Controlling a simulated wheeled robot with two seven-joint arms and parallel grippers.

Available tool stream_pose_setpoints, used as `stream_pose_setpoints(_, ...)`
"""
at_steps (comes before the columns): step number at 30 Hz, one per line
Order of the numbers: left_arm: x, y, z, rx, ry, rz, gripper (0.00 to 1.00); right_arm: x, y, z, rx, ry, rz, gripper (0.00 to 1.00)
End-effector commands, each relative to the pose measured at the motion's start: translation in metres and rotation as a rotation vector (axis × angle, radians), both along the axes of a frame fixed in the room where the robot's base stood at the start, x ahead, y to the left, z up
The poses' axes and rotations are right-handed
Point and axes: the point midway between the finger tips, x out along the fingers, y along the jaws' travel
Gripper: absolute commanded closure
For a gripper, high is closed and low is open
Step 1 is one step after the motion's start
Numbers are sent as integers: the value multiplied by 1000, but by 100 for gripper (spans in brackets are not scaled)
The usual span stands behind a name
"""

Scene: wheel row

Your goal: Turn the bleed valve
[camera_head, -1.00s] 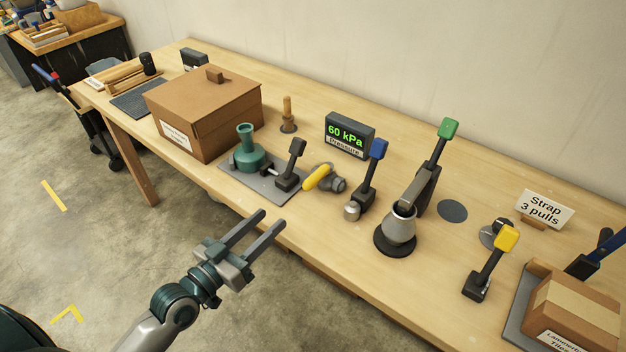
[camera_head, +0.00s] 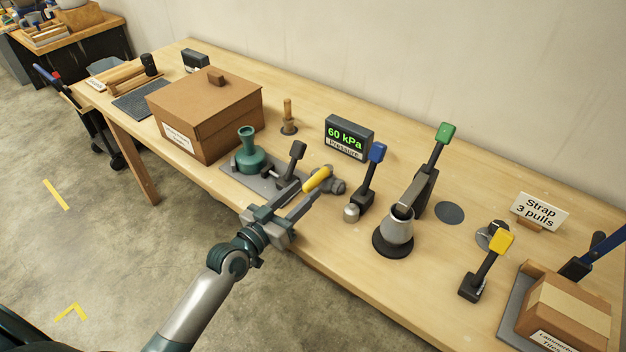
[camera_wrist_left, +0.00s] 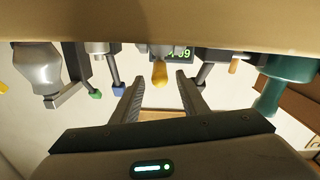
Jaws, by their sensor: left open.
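The bleed valve, a yellow handle (camera_head: 317,179) on a grey body (camera_head: 337,186), sits on the bench just below the pressure display (camera_head: 347,139), which reads 60 kPa. My left gripper (camera_head: 304,190) is open at the bench's front edge, its fingers reaching toward the yellow handle. In the left wrist view, which looks upside down, the yellow handle (camera_wrist_left: 160,73) shows between the two open fingertips (camera_wrist_left: 159,82). Whether a finger touches the handle cannot be told. My right gripper is not in view.
Left of the valve, a green flask-shaped part (camera_head: 248,155) and a dark lever (camera_head: 293,163) stand on a grey plate. A blue-tipped lever (camera_head: 367,184) stands close on the right, then a grey cone with a green-tipped lever (camera_head: 437,155). A brown box (camera_head: 205,115) stands further left.

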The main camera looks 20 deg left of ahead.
Motion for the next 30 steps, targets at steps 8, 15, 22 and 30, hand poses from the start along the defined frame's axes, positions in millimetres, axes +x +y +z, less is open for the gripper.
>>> stream_pose_setpoints(8, 36, -13, 1, -1, 0, 0, 60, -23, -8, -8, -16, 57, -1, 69)
stream_pose_setpoints(15, 45, -17, 0, 0, 0, 0, 60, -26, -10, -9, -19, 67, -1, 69)
stream_pose_setpoints(22, 45, -17, 0, 0, 0, 0, 60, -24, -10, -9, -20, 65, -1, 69)
stream_pose_setpoints(30, 45, -16, 0, 0, 0, 0, 100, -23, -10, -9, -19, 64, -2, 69)
